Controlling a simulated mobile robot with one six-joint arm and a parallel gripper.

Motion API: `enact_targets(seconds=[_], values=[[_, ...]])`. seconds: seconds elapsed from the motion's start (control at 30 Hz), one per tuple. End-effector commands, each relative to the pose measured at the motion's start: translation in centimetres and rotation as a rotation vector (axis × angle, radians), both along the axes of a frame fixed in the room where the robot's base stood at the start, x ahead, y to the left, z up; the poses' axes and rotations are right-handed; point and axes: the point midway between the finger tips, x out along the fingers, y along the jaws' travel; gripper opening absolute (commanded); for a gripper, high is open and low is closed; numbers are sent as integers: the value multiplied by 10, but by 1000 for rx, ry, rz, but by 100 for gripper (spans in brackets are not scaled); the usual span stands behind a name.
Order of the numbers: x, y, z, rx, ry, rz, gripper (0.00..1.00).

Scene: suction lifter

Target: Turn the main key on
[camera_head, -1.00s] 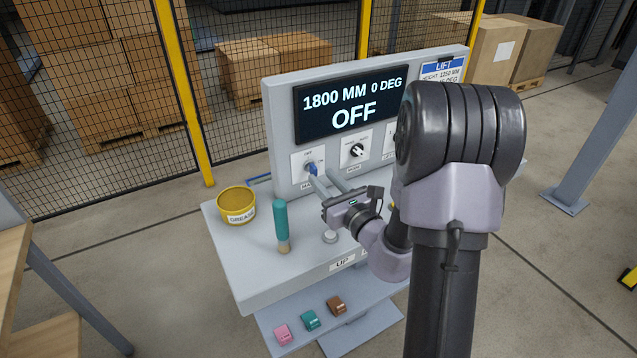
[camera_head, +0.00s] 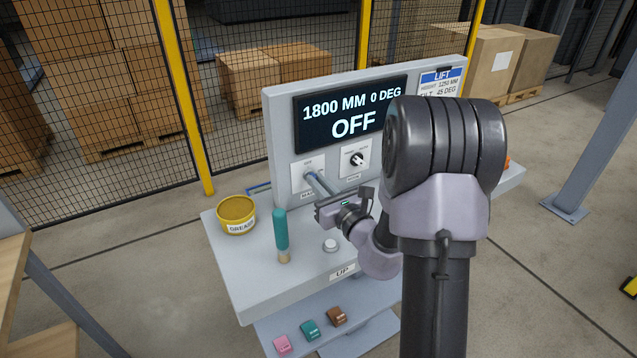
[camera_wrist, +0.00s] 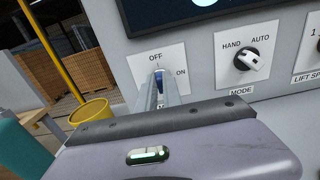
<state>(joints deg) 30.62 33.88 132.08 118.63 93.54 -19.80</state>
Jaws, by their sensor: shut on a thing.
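The main key is a small blue key in a white plate (camera_wrist: 139,66) marked OFF at the top and ON at the right. The key (camera_wrist: 159,78) shows in the wrist view between the fingers, roughly upright and pointing toward OFF. My gripper (camera_head: 312,178) reaches the plate in the head view and is shut on the key. Its fingers also show in the wrist view (camera_wrist: 159,92) and hide the key's lower part. The display (camera_head: 350,112) reads 1800 MM, 0 DEG and OFF.
The black mode knob (camera_wrist: 248,58) is close on the right. On the console shelf stand a yellow grease tub (camera_head: 237,214), a teal-handled brush (camera_head: 281,235) and a white button (camera_head: 331,245). My arm covers the console's right part.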

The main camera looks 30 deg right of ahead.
Motion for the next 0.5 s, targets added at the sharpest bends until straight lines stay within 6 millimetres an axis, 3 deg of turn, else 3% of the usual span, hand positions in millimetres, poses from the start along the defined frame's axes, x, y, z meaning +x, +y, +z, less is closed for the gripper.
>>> enact_targets(seconds=[0.27, 0.5], values=[[0, -1, 2, 116, 7, -1, 0], [0, -2, 3, 325, 15, -1, 0]])
